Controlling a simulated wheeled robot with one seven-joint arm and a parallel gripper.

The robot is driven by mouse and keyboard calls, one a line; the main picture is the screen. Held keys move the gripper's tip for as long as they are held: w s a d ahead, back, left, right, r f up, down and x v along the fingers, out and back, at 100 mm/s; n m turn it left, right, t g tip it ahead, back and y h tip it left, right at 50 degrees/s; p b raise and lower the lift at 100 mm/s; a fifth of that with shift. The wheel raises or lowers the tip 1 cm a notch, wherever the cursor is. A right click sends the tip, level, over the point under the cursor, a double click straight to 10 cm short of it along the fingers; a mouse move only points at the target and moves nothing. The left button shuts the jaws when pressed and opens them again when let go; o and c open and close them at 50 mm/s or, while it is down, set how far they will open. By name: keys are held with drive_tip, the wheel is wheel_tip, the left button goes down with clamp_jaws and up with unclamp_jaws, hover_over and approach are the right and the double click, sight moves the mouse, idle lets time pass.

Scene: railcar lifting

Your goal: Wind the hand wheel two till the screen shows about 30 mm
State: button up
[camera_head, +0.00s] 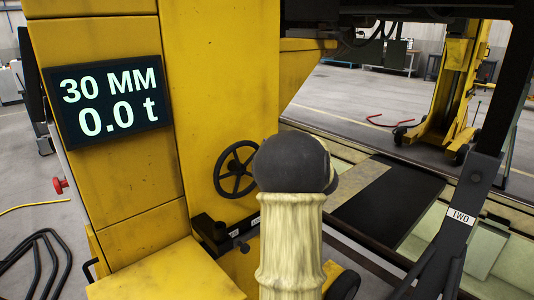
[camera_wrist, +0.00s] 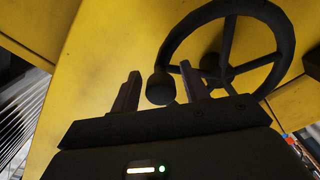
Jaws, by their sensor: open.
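The black hand wheel (camera_head: 235,169) is mounted on the yellow jack column, with spokes around a centre hub. It also shows in the wrist view (camera_wrist: 284,38), with a dark round handle knob (camera_wrist: 160,88) at its lower left. My gripper (camera_wrist: 160,85) is open, with its two fingers apart on either side of the knob as seen here. I cannot tell whether either finger touches it. In the head view my gripper is not visible; my arm stands in front of the column. The screen (camera_head: 107,100) on the column reads 30 MM and 0.0 t.
A dark slanted post (camera_head: 470,200) with a "TWO" label stands at the right. Another yellow jack (camera_head: 455,85) stands at the back right beyond the pit.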

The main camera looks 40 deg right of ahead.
drive_tip(key=s, duration=1.7)
drive_tip(key=shift+s+a+b, duration=0.15)
drive_tip(key=shift+b, duration=0.25)
